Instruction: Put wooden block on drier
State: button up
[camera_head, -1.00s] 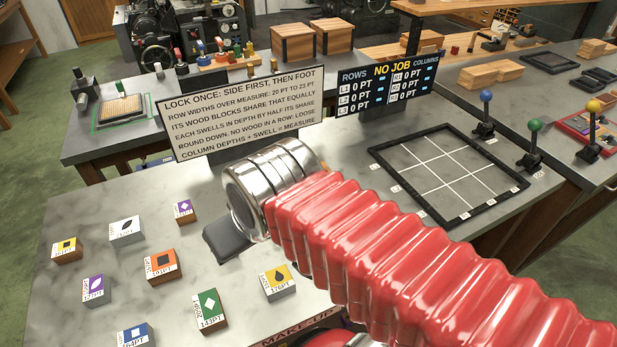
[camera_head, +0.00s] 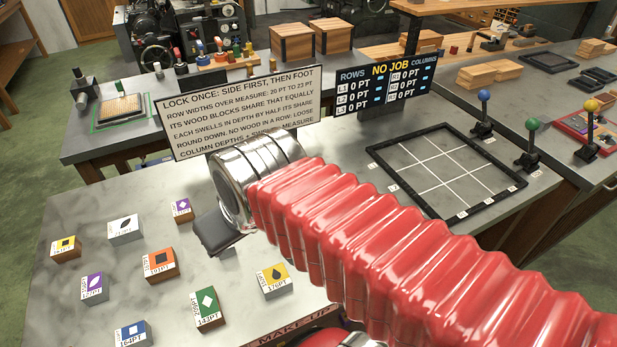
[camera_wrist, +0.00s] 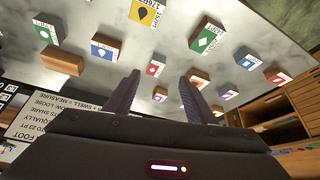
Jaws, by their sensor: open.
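Several small labelled blocks lie on the marble table at the lower left in the head view. An orange-marked block (camera_head: 160,265), a green-marked block (camera_head: 207,308) and a yellow-marked block (camera_head: 65,249) have wooden sides. A yellow drop block (camera_head: 275,281) and a white leaf block (camera_head: 125,229) look grey-sided. My gripper (camera_wrist: 158,82) is open and empty in the wrist view, its two dark fingers apart with blocks beyond them. In the head view my arm hides most of it; a dark part shows above the table. I cannot tell for sure which thing is the drier.
A green-outlined plate (camera_head: 120,109) with a tan pad lies on the back-left bench. A rules sign (camera_head: 240,110) and a score board (camera_head: 385,88) stand behind my arm. A black gridded frame (camera_head: 447,172) lies at the right, near levers with coloured knobs (camera_head: 533,127).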

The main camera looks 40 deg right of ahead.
jog(key=o, duration=0.9)
jog(key=shift+m+g+h, duration=0.4)
jog(key=shift+m, duration=0.4)
jog(key=w+d, duration=0.2)
jog(key=d, duration=0.2)
jog(key=w+d, duration=0.3)
jog(key=d, duration=0.1)
jog(key=w+d, duration=0.2)
jog(key=d, duration=0.2)
jog(key=shift+w+d+r, duration=0.2)
jog(key=shift+w+r, duration=0.05)
jog(key=shift+w, duration=0.1)
jog(key=o, duration=0.3)
jog(key=shift+m, duration=0.4)
jog(key=d, duration=0.3)
jog(key=w+d+f, duration=0.1)
jog(key=d, duration=0.2)
jog(key=w+d, duration=0.1)
jog(key=d, duration=0.1)
jog(key=shift+d+f, duration=0.15)
jog(key=shift+d, duration=0.25)
jog(key=shift+m+g, duration=0.3)
jog(key=d, duration=0.2)
jog(key=d+f, duration=0.1)
jog(key=d, duration=0.5)
jog(key=shift+d+f, duration=0.1)
jog(key=shift+f, duration=0.25)
jog(key=shift+w+f, duration=0.1)
